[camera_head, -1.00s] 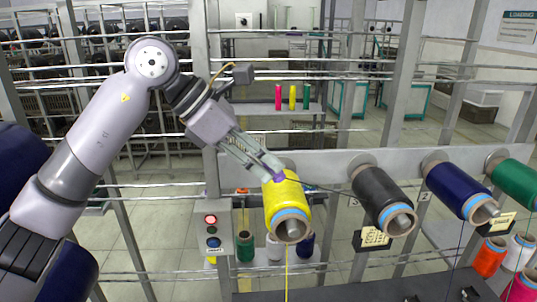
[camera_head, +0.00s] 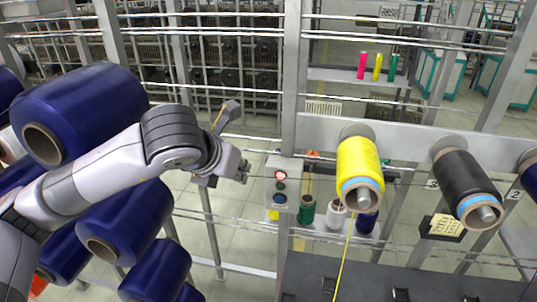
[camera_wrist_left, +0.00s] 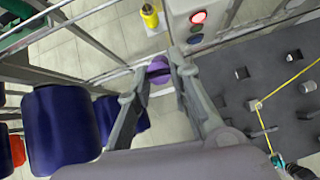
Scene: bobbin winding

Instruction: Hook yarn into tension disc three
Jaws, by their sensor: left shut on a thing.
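My left gripper (camera_head: 243,172) is left of the control box in the head view. In the left wrist view my left gripper (camera_wrist_left: 160,72) is shut on a small purple piece (camera_wrist_left: 158,70). A yellow cone (camera_head: 360,170) hangs on the rail, and yellow yarn (camera_head: 342,262) runs down from it. In the left wrist view the yellow yarn (camera_wrist_left: 285,85) crosses a dark board (camera_wrist_left: 225,55), bends at a small grey fitting (camera_wrist_left: 253,104) and runs down to a dark, teal-tipped piece I cannot identify. I cannot tell which fitting is disc three. My right gripper is not recognisable.
The control box (camera_head: 282,184) with a lit red lamp stands close to my left gripper. Large blue cones (camera_head: 85,105) crowd the left. A black cone (camera_head: 465,185) hangs right of the yellow one, near a "3" label. Small cones (camera_head: 307,210) stand behind the box.

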